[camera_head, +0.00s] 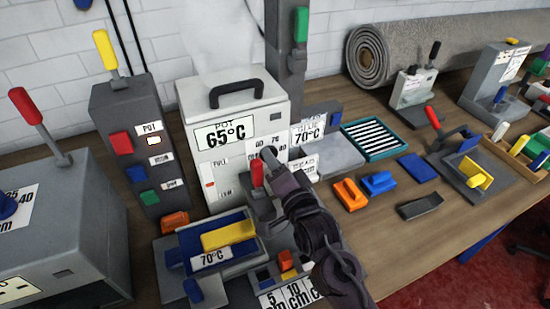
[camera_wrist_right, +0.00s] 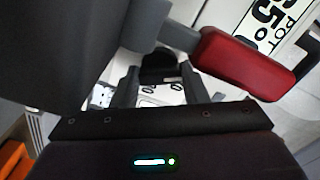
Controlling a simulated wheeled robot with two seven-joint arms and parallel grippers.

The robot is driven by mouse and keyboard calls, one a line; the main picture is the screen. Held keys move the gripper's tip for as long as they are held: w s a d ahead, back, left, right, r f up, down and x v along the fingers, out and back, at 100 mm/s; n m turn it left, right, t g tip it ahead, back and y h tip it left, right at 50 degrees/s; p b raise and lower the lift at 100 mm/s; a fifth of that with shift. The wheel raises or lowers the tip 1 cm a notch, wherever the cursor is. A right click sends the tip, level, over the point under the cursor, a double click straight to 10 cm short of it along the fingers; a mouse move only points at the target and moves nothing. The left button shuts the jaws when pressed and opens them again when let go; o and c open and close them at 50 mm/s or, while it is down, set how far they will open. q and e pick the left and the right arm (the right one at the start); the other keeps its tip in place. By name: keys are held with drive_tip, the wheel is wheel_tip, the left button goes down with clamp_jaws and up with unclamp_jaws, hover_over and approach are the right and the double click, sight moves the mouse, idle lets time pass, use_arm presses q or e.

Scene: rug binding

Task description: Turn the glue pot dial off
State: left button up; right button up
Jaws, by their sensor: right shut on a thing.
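The glue pot (camera_head: 226,168) is a white box with a black top handle and a "POT 65°C" label, standing at the middle back of the bench. My right gripper (camera_head: 269,158) reaches up to the lower right of its front. In the right wrist view, a small black dial (camera_wrist_right: 160,68) sits between the fingertips of the right gripper (camera_wrist_right: 160,84), which is shut on it. The dial is hidden behind the gripper in the head view, and its pointer setting cannot be read. My left gripper is not in view.
A red-handled lever (camera_head: 257,174) stands right beside the gripper; its red grip (camera_wrist_right: 248,62) is close in the wrist view. A grey post (camera_head: 285,75) rises behind. A switch box (camera_head: 115,115) stands left of the pot. A tray with a yellow block (camera_head: 228,235) lies in front.

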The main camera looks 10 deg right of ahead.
drive_tip(key=shift+n+p, duration=2.9)
drive_tip(key=shift+n, duration=3.2)
drive_tip(key=o, duration=1)
drive_tip(key=shift+f, duration=0.1)
